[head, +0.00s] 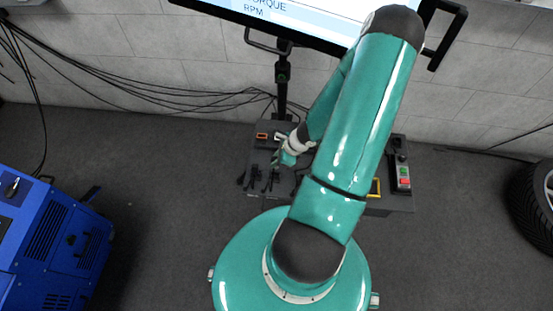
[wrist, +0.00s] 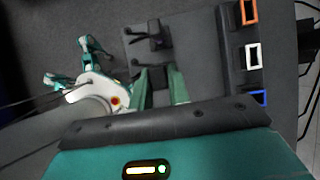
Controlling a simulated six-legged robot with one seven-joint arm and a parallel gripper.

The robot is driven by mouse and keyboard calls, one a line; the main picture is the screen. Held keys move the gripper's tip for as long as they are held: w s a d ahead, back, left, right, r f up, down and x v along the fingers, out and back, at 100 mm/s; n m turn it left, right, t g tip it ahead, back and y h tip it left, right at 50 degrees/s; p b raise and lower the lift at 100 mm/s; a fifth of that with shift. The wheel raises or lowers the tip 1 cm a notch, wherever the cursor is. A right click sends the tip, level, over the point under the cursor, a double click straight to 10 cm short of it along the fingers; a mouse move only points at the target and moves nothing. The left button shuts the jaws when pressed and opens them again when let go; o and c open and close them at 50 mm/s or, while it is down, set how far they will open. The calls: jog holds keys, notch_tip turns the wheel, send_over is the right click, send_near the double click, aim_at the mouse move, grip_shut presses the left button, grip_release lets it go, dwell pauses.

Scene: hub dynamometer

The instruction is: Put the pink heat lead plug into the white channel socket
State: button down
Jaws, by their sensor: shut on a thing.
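The white channel socket (wrist: 253,55) is a white-framed opening on a dark panel at the right of the wrist view. My gripper (wrist: 159,72) has its two green fingers closed on a small dark thing, well to the left of the socket in that view and apart from it. No pink shows on the held thing, and its shape is mostly hidden between the fingers. In the head view my gripper (head: 287,158) is low over the dark bench, near the panel.
An orange-framed socket (wrist: 249,12) and a blue-framed socket (wrist: 260,97) flank the white one. Dark plugs (wrist: 153,36) stand on the bench beyond my fingers. A control box with red and green buttons (head: 403,172) stands at the bench's right. Black cables (head: 150,95) hang along the wall.

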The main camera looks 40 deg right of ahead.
jog(key=shift+d, duration=0.1)
jog(key=w+d, duration=0.9)
jog(key=d, duration=0.3)
jog(key=shift+w, duration=0.25)
dwell(1.7)
jog(key=shift+f, duration=0.1)
jog(key=shift+f, duration=0.35)
jog(key=shift+f, duration=0.5)
dwell(0.5)
jog(key=shift+f, duration=0.3)
jog(key=shift+f, duration=0.7)
jog(key=c, duration=1.3)
grip_release()
jog(key=shift+o, duration=0.2)
